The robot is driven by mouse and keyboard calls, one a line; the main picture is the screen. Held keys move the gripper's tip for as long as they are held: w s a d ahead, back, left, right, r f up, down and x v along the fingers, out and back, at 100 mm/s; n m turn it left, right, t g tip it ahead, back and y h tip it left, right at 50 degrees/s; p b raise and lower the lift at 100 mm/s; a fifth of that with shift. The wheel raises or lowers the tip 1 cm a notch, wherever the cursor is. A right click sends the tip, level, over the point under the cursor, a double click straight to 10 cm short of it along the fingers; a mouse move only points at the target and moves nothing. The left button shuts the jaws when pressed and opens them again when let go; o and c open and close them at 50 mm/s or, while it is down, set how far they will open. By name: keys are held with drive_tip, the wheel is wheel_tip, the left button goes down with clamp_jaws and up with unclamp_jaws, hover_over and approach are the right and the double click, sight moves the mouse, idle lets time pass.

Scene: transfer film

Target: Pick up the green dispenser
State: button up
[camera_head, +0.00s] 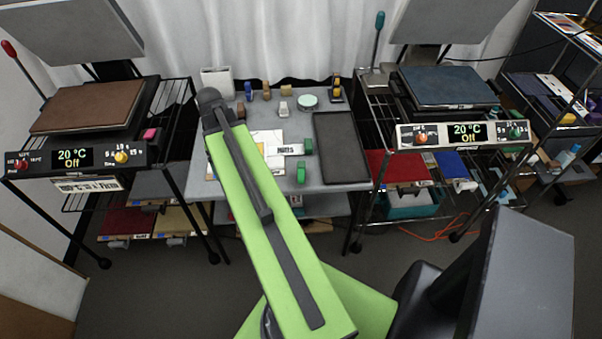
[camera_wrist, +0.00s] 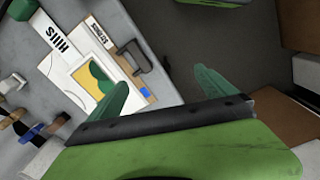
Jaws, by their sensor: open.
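Two small green objects stand on the grey table in the head view: a green block-like one (camera_head: 301,173) near the front edge and a smaller one (camera_head: 308,146) just behind it. I cannot tell for sure which is the dispenser. One finger overlaps the papers, the other the dark floor. My arm hides the gripper in the head view.
The table (camera_head: 225,176) holds papers, a dark tray (camera_head: 341,148), a white bin (camera_head: 217,82) and several small bottles and stamps. Wire carts with heat presses flank it, the left one (camera_head: 86,107) and the right one (camera_head: 446,88).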

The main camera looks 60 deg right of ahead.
drive_tip(key=s+d+n, duration=0.1)
drive_tip(key=s+d, duration=0.8)
drive_tip(key=d, duration=0.4)
drive_tip(key=r+n, duration=0.1)
drive_tip(key=n, duration=0.1)
hover_over(302, 173)
drive_tip(key=w+d, duration=0.1)
drive_tip(key=d, duration=0.2)
drive_tip(key=f+b, duration=0.5)
drive_tip(key=f, duration=0.1)
drive_tip(key=f+b, duration=0.5)
drive_tip(key=b, duration=0.1)
drive_tip(key=f+b, duration=0.6)
drive_tip(key=shift+w+a+f, duration=0.2)
drive_tip(key=shift+a+f, duration=0.1)
drive_tip(key=shift+a, duration=0.1)
drive_tip(key=shift+r, duration=0.15)
drive_tip(key=c, duration=1.5)
drive_tip(key=shift+c, duration=0.3)
